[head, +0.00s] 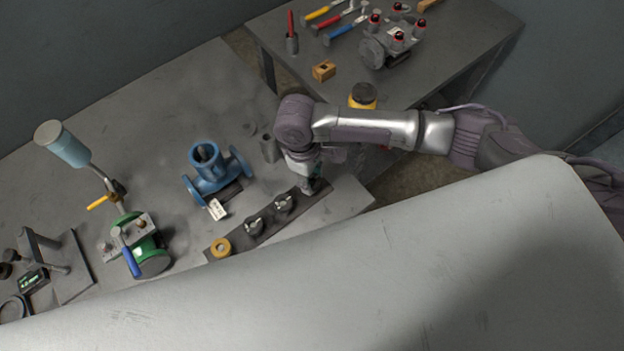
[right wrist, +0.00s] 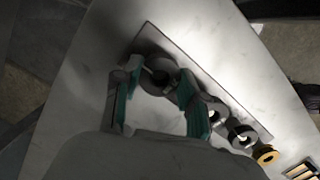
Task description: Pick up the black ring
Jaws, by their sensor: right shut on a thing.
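The black ring (right wrist: 160,63) stands at the end of a dark strip (right wrist: 185,58) in the right wrist view, looking dark grey. My right gripper (right wrist: 158,77) has its two teal-padded fingers on either side of this ring and is shut on it. In the head view my right gripper (head: 311,184) points down at the right end of the strip (head: 237,232), hiding most of the ring. I cannot tell whether the ring is clear of the strip. My left gripper is not in view.
Two grey ringed parts (head: 254,226) (head: 284,203) and a yellow ring (head: 220,247) sit along the strip. A blue valve body (head: 208,170), a grey cylinder (head: 269,148) and a green valve (head: 148,252) stand nearby. A second table (head: 455,45) with tools is behind.

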